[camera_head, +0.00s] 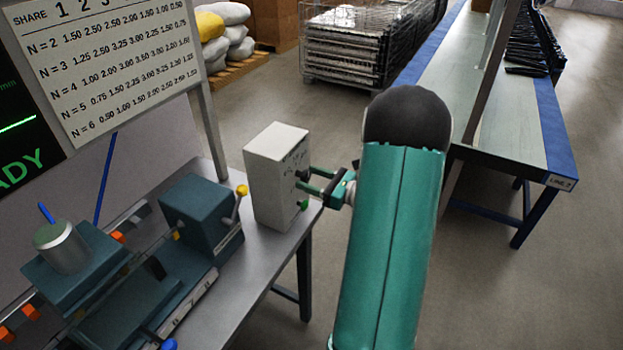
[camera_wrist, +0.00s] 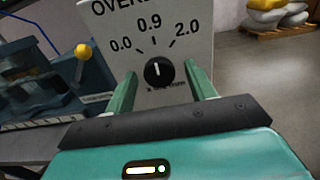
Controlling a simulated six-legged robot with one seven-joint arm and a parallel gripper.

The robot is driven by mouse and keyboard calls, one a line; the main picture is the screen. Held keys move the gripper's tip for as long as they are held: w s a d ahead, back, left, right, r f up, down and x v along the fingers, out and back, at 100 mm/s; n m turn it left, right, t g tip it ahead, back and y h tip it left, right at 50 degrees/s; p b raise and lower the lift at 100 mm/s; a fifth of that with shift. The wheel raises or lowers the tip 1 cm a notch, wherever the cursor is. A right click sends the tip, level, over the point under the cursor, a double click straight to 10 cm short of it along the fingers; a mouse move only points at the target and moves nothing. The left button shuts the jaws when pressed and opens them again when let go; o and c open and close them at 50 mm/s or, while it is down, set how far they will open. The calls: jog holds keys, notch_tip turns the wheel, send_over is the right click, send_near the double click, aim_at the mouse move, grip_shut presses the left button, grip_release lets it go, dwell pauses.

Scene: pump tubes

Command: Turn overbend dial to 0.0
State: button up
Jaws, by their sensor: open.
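The overbend dial (camera_wrist: 159,72) is a round black knob with a white pointer line, on the face of a white box (camera_wrist: 150,20). The line points straight up, near the 0.9 mark. The mark 0.0 is at its upper left and 2.0 at its upper right. In the head view the white box (camera_head: 268,180) stands on the metal table, its dial face turned right. My gripper (camera_wrist: 162,88) is open, with one green finger on each side of the dial and gaps to the knob. In the head view my gripper (camera_head: 312,180) reaches the box face from the right.
A dark teal machine block (camera_head: 200,212) with a yellow-knobbed lever stands left of the box on the metal table (camera_head: 262,262). A long bench (camera_head: 500,130) stands behind; open floor lies right.

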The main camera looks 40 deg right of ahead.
jog(key=shift+w+a, duration=0.1)
jog(key=shift+w, duration=0.1)
jog(key=c, duration=1)
jog(key=shift+o, duration=0.2)
jog(key=shift+n, duration=0.3)
jog(key=n, duration=0.4)
jog(key=shift+n, duration=2.1)
jog(key=o, duration=1)
jog(key=shift+c, duration=0.2)
